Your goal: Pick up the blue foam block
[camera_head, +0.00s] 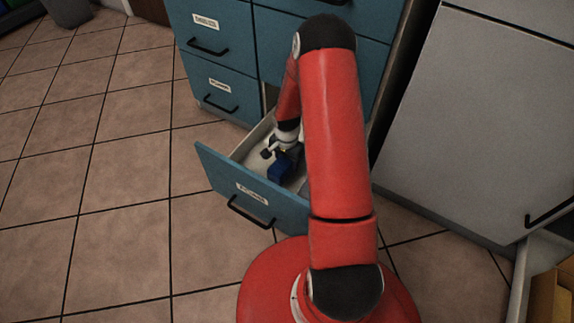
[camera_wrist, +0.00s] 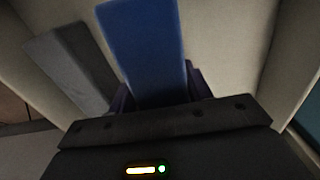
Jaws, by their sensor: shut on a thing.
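The blue foam block (camera_head: 279,168) is at the open drawer, below my gripper (camera_head: 281,154). In the wrist view the blue foam block (camera_wrist: 143,42) stretches away from my gripper (camera_wrist: 160,88). The dark fingers lie on either side of its near end, and the gripper is shut on it. The near end of the block is partly hidden by the gripper body. Whether the block touches the drawer floor cannot be told.
The open drawer (camera_head: 222,172) has pale inner walls close around the gripper. A grey block (camera_wrist: 72,70) lies left of the blue one in the wrist view. Blue cabinet fronts (camera_head: 222,85) stand behind, and a grey cabinet (camera_head: 470,120) stands at right.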

